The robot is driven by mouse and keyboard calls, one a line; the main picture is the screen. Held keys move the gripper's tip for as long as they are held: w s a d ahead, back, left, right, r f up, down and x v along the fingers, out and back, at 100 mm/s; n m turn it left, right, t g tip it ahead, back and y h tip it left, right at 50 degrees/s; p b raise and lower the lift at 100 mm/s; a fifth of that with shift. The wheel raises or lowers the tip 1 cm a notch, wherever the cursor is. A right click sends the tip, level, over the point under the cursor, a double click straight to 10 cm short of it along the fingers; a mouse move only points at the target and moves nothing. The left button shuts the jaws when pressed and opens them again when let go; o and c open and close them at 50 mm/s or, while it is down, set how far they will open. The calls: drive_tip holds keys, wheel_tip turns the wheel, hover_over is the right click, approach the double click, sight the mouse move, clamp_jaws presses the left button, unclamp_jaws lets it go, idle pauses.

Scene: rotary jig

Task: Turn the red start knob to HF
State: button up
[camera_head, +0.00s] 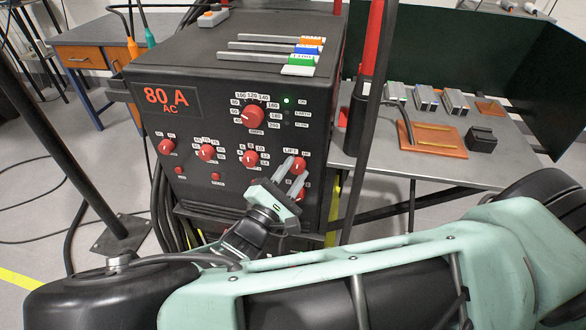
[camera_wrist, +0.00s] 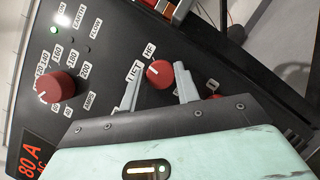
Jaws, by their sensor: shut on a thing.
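The red start knob (camera_wrist: 160,73) sits on the front panel of a black welding machine, between the labels LIFT (camera_wrist: 133,71) and HF (camera_wrist: 150,50) in the wrist view. Its small white mark shows on the side toward LIFT. In the head view the knob (camera_head: 299,164) is at the panel's right, partly covered by my fingers. My gripper (camera_wrist: 158,66) has one finger on each side of the knob and is shut on it. In the head view my gripper (camera_head: 294,170) reaches up to the panel from below.
A larger red current knob (camera_head: 252,115) and several smaller red knobs (camera_head: 207,152) share the panel, with a lit green lamp (camera_head: 288,100). A red-and-black upright (camera_head: 368,90) stands close to the right. A grey table (camera_head: 390,175) with blocks is beyond it.

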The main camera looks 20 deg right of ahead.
drive_tip(key=shift+r+m+g+y+p, duration=0.15)
drive_tip(key=shift+m+g+p, duration=0.3)
drive_tip(key=shift+m, duration=0.75)
drive_tip(key=shift+f+m+g+y+p, duration=0.15)
drive_tip(key=shift+m+g+p, duration=0.25)
drive_tip(key=shift+m, duration=0.8)
drive_tip(key=shift+r, duration=0.1)
drive_tip(key=o, duration=1)
drive_tip(key=shift+c, duration=0.2)
drive_tip(key=shift+a, duration=0.1)
drive_tip(key=b+v, duration=0.2)
drive_tip(key=v, duration=1.5)
drive_tip(key=shift+a, duration=0.15)
